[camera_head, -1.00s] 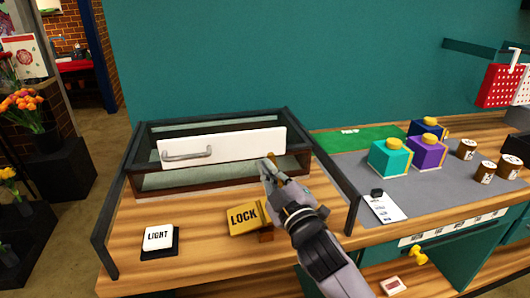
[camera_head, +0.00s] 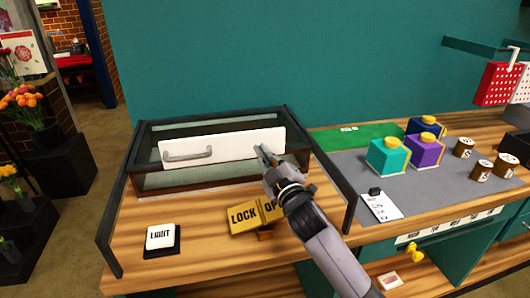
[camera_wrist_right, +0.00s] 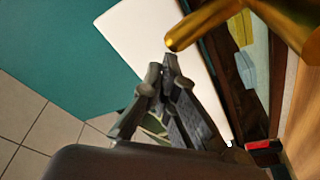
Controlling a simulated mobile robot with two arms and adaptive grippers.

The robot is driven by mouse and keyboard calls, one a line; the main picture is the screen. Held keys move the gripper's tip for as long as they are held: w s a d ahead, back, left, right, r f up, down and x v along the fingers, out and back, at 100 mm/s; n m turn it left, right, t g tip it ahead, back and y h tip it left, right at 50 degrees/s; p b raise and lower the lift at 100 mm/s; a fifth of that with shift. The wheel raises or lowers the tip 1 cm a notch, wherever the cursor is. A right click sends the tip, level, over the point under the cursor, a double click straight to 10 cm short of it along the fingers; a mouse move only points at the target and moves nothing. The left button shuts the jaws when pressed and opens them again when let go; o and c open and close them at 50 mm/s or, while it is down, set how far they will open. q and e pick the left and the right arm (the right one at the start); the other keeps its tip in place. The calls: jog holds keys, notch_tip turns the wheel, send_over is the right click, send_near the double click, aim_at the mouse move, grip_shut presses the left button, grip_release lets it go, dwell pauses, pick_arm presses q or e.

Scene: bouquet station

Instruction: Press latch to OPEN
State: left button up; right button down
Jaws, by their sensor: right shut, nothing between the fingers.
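The latch (camera_head: 241,216) is a yellow plate on a small wooden block on the counter. Its left half reads LOCK; its right half shows the start of another word, and my right arm hides the rest. My right gripper (camera_head: 263,151) is shut and empty. Its fingertips point up beyond the latch, in front of the white panel's right part. I cannot tell whether my wrist touches the plate. The wrist view shows the closed fingertips (camera_wrist_right: 169,72) near a gold bar (camera_wrist_right: 215,22). My left gripper is not in view.
Behind the latch stands a dark-framed glass case with a white front panel (camera_head: 238,146) and metal handle (camera_head: 188,155). A LIGHT button (camera_head: 160,237) is at left. Colored boxes (camera_head: 390,156) and several brown jars (camera_head: 481,169) stand at right. Dark rails (camera_head: 110,245) border the counter section.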

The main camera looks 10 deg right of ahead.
dwell(0.3)
jog(key=shift+d+f+m, duration=0.2)
jog(key=shift+d+m, duration=0.15)
jog(key=shift+m, duration=0.15)
jog(key=shift+d+b, duration=0.2)
jog(key=shift+b, duration=0.1)
jog(key=shift+w+d+f+m+t+h+b, duration=0.15)
jog(key=shift+d+f+m+h+b, duration=0.25)
jog(key=shift+d+m, duration=0.5)
jog(key=shift+s+d+f+m+t+h+b, duration=0.2)
jog(key=shift+d+f+m, duration=0.3)
jog(key=shift+m, duration=0.75)
jog(key=shift+w+d+f+m+t+h+b, duration=0.15)
jog(key=shift+d+f+m+b, duration=0.35)
jog(key=shift+m, duration=0.55)
jog(key=shift+d, duration=0.15)
